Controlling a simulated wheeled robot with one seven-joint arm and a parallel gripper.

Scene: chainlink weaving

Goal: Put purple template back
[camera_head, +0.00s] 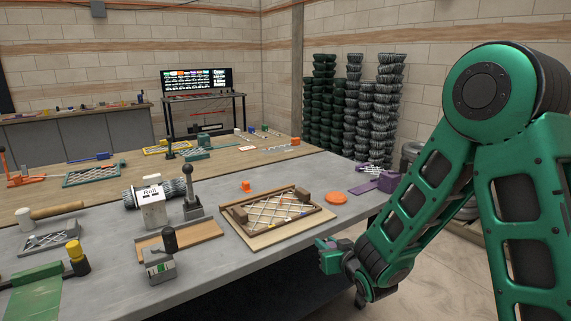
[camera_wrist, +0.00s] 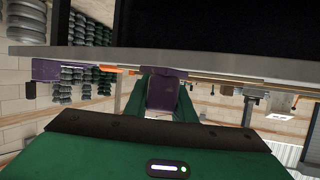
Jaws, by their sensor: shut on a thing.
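My gripper (camera_head: 330,258) hangs just off the front edge of the grey table, below and left of the orange disc. In the wrist view my gripper (camera_wrist: 164,95) has its two green fingers shut on a purple block, the purple template (camera_wrist: 166,92). Only a small purple part of the template (camera_head: 326,243) shows in the head view; the fingers hide the rest. A purple fixture (camera_head: 380,183) with a piece of wire mesh sits at the table's right end. A purple part (camera_wrist: 60,70) also shows at the table edge in the wrist view, which looks upside down.
The grey table edge (camera_wrist: 230,65) runs close beside the held template. The orange disc (camera_head: 336,198) lies between the wooden mesh frame (camera_head: 238,216) and the purple fixture. A black lever tool (camera_head: 193,205) stands farther left.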

